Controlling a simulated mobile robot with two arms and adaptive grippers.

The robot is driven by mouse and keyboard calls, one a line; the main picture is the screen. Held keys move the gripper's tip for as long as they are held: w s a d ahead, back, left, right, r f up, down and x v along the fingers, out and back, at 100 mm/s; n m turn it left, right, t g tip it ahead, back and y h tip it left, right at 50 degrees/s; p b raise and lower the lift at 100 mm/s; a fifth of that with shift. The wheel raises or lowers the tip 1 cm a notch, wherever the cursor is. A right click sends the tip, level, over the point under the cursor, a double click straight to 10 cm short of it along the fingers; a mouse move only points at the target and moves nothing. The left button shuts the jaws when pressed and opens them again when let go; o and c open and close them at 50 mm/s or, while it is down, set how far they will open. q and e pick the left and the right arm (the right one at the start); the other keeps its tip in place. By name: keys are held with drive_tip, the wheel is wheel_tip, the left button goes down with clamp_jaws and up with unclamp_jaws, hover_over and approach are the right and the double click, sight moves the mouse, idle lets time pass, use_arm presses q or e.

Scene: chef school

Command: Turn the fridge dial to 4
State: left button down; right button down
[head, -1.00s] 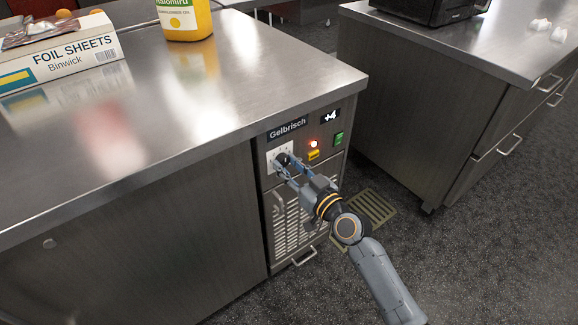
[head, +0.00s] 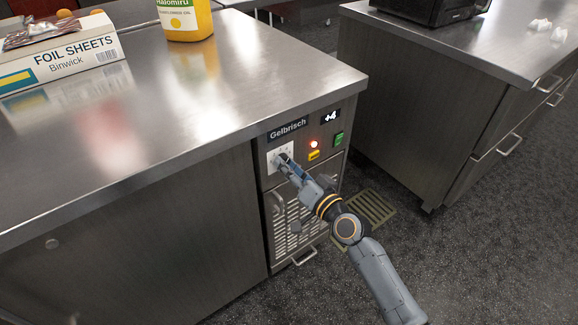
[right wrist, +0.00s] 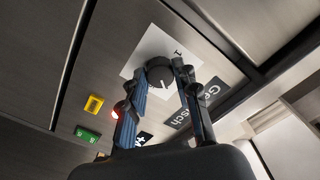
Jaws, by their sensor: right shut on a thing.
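The fridge's black dial (right wrist: 155,70) sits on a white square plate (right wrist: 133,66), which also shows in the head view (head: 273,160). A pale pointer line shows on the dial; most plate numbers are hidden or too small to read. My right gripper (head: 284,160) is at the dial, and in the right wrist view its two fingers (right wrist: 162,72) are shut on the dial from either side. The fridge display (head: 331,116) reads "+4". My left gripper is not in view.
A red light (head: 314,144), a yellow switch (head: 313,155) and a green switch (head: 339,139) sit right of the dial. A vent grille (head: 296,225) is below. The steel worktop (head: 250,80) overhangs the panel. A second counter (head: 420,110) stands at right.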

drive_tip(key=shift+m, duration=0.3)
drive_tip(key=c, duration=1)
unclamp_jaws()
drive_tip(key=v, duration=1.2)
